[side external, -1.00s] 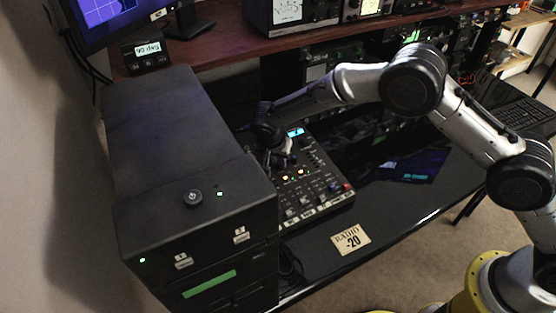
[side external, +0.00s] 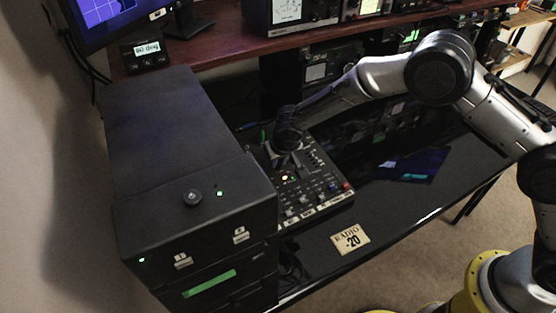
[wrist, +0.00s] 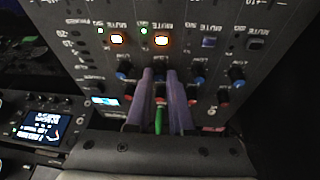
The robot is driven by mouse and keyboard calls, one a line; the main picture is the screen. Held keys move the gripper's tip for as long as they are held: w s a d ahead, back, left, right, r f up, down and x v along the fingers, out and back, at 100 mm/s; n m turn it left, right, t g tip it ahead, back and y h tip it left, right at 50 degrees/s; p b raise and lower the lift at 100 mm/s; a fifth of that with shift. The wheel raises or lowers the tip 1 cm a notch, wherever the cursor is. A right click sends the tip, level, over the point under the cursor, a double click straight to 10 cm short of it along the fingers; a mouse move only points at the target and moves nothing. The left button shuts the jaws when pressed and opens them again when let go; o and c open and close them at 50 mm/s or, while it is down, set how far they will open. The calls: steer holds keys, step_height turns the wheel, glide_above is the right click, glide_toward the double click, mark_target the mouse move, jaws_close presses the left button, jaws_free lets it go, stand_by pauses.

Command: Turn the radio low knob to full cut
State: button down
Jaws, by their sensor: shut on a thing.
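The black mixer (side external: 318,190) lies on the dark desk, with rows of small knobs, lit buttons and a small display. It also fills much of the wrist view (wrist: 185,60). My gripper (wrist: 160,76) reaches down onto its knob area, with two purple-grey fingers closed around a knob. The held knob is mostly hidden between the fingers, and I cannot read its label or pointer. A green part (wrist: 159,120) shows between the fingers. Blue-ringed knobs (wrist: 237,73) and red-capped knobs stand beside the fingers. A card (side external: 350,240) reading "RADIO -20" lies on the desk.
A tall black cabinet (side external: 190,150) stands close on the mixer's left. A shelf (side external: 225,48) with instruments and a small readout (side external: 146,54) runs behind. A second device with a screen (wrist: 42,130) shows in the wrist view. The desk right of the mixer is mostly clear.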

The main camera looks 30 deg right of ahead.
steer(key=n+y, duration=0.1)
steer(key=n, duration=0.4)
steer(key=shift+d+y, duration=0.15)
steer(key=shift+y, duration=0.25)
steer(key=n+y, duration=0.1)
steer(key=n, duration=0.3)
steer(key=shift+d+n, duration=0.1)
steer(key=shift+n, duration=0.2)
steer(key=n, duration=0.2)
steer(key=n+g+y, duration=0.1)
steer(key=n, duration=0.2)
steer(key=shift+d+y, duration=0.1)
steer(key=shift+y, duration=0.2)
steer(key=n, duration=0.2)
steer(key=n+g, duration=0.1)
steer(key=n, duration=0.1)
steer(key=shift+w+g+y, duration=0.1)
steer(key=shift+g+y, duration=0.2)
steer(key=shift+n, duration=0.5)
steer(key=c, duration=0.8)
jaws_free()
steer(key=v, duration=1.4)
